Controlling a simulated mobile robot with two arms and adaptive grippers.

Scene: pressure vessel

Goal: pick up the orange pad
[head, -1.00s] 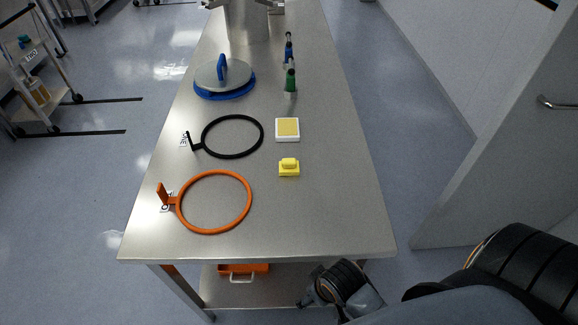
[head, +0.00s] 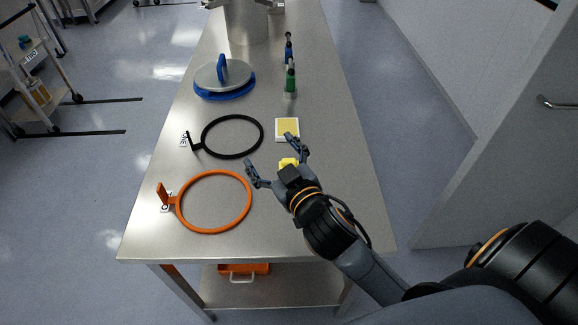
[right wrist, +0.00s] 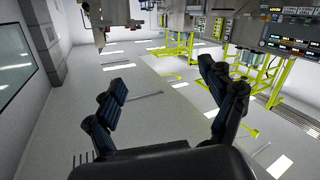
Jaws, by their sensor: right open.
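My right gripper (head: 270,152) is open and empty, with its fingers spread above the table near the yellow block. It also shows open in the right wrist view (right wrist: 162,78), with nothing between the fingers. The yellow block (head: 288,162) is partly hidden by the gripper. No plain orange pad shows. The orange things are a ring (head: 213,233) with an upright tab (head: 162,193), flat on the table left of the gripper, and an orange box (head: 240,269) with a light handle on the lower shelf. A white square with a yellow top (head: 287,127) lies just beyond the gripper. My left gripper is out of view.
The steel table (head: 170,240) also holds a black ring (head: 205,143), a blue-rimmed lid (head: 238,92), a green-handled tool (head: 290,82) and a blue-handled tool (head: 288,52). A metal vessel (head: 245,25) stands at the far end. The table's right side is mostly clear.

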